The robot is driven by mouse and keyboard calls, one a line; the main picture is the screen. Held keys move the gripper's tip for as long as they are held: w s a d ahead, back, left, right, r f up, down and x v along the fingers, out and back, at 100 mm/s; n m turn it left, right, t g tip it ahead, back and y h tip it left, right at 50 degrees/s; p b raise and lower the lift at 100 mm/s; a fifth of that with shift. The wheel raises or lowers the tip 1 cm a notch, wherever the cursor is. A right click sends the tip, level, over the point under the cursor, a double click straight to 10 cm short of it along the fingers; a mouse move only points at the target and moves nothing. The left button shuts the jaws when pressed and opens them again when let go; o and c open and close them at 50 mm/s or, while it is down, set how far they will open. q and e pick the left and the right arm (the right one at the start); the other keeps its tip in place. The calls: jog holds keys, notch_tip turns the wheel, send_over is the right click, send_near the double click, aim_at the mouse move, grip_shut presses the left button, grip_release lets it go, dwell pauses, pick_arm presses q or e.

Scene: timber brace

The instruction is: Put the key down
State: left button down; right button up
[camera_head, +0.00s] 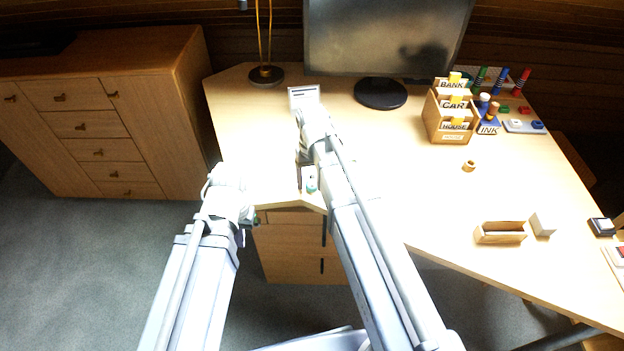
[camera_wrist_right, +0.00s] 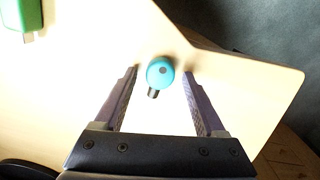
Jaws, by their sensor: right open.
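The key (camera_wrist_right: 160,72), with a round teal head and a short dark shaft, is over the pale desk top near the desk's corner. A small teal spot of it shows in the head view (camera_head: 311,187). My right gripper (camera_wrist_right: 159,76) is open, with one finger on each side of the key and a gap on both sides. It points down at the desk. My left gripper (camera_head: 243,232) is beside the desk's left edge, off the desk top, and its fingers are too small and hidden to read.
A green item (camera_wrist_right: 22,14) lies on the desk in the wrist view. A lamp base (camera_head: 266,75), a monitor stand (camera_head: 381,93) and a wooden card box (camera_head: 437,128) stand farther back. An open wooden tray (camera_head: 500,238) is at the right. The desk's middle is clear.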

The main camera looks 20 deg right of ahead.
aim_at(312, 183)
notch_tip(312, 183, up, 13)
jog(key=p, duration=1.3)
jog(key=s+a+n+h, duration=0.1)
jog(key=s+a+n, duration=0.3)
jog(key=s+a, duration=0.6)
jog(key=s, duration=0.4)
jog(key=shift+a+f, duration=0.15)
jog(key=shift+w, duration=0.1)
